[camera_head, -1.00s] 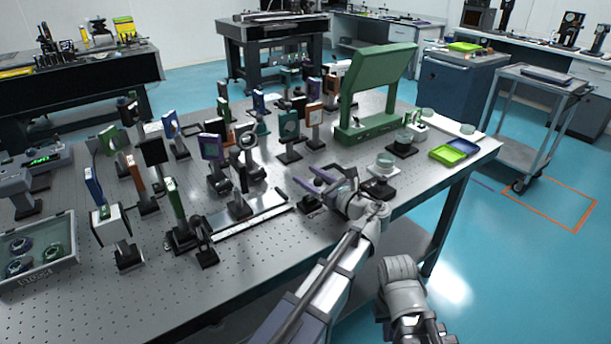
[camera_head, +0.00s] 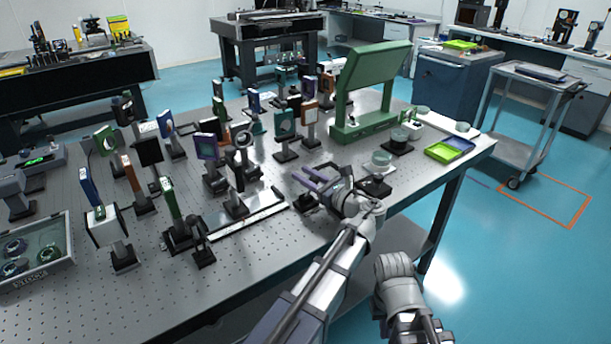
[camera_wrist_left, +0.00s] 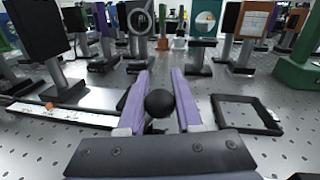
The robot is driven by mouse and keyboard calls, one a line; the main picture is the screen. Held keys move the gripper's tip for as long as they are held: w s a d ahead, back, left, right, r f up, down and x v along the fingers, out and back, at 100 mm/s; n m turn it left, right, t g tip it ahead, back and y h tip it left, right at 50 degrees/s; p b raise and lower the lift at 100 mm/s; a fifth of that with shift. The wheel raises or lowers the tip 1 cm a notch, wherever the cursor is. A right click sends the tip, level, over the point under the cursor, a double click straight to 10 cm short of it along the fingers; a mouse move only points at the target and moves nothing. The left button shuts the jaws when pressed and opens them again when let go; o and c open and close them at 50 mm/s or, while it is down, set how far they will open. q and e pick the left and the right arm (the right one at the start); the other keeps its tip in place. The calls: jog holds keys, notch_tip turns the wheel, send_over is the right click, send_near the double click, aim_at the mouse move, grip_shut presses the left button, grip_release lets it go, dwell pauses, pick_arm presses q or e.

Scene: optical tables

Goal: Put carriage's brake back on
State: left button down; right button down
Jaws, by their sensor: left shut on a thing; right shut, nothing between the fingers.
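My left gripper (camera_head: 308,177) has purple fingers and is over the bench, right of the rail's end. In the left wrist view its fingers (camera_wrist_left: 160,90) are shut on a black ball knob (camera_wrist_left: 160,103). The knob has a short dark stem below it; its base is partly hidden by the gripper. I cannot tell whether this knob is the brake. A pale rail (camera_head: 262,211) lies on the bench with a black carriage (camera_head: 236,208) carrying an upright post; the rail also shows at left in the left wrist view (camera_wrist_left: 75,115). My right gripper's fingers are not visible.
Several mounted optics stand behind and left of the rail. A black square frame (camera_wrist_left: 247,114) lies right of my left fingers. A large green stand (camera_head: 365,128) and a green-blue tray (camera_head: 449,149) are at the bench's right. Free bench surface (camera_head: 180,285) lies in front.

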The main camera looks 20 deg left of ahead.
pick_arm(q)
jog(key=shift+s+a+r+n+p, duration=0.2)
jog(key=shift+s+n+p, duration=0.1)
jog(key=shift+n, duration=0.25)
jog(key=shift+s+a+r+n+p, duration=0.15)
jog(key=shift+n+p, duration=0.1)
jog(key=shift+n, duration=0.3)
jog(key=n, duration=0.1)
jog(key=s+a+n+h+p, duration=0.1)
jog(key=n, duration=0.1)
jog(key=shift+s+f, duration=0.1)
jog(key=shift+s, duration=0.1)
jog(key=n, duration=0.2)
jog(key=s+a+n, duration=0.1)
jog(key=shift+s+f+h, duration=0.1)
jog(key=shift+f+h, duration=0.15)
jog(key=shift+h, duration=0.05)
jog(key=shift+s+a+f+n, duration=0.15)
jog(key=shift+n, duration=0.5)
jog(key=shift+s+a+f+n, duration=0.1)
jog(key=shift+s+f+n, duration=0.05)
jog(key=shift+n, duration=0.5)
jog(key=c, duration=0.6)
grip_release()
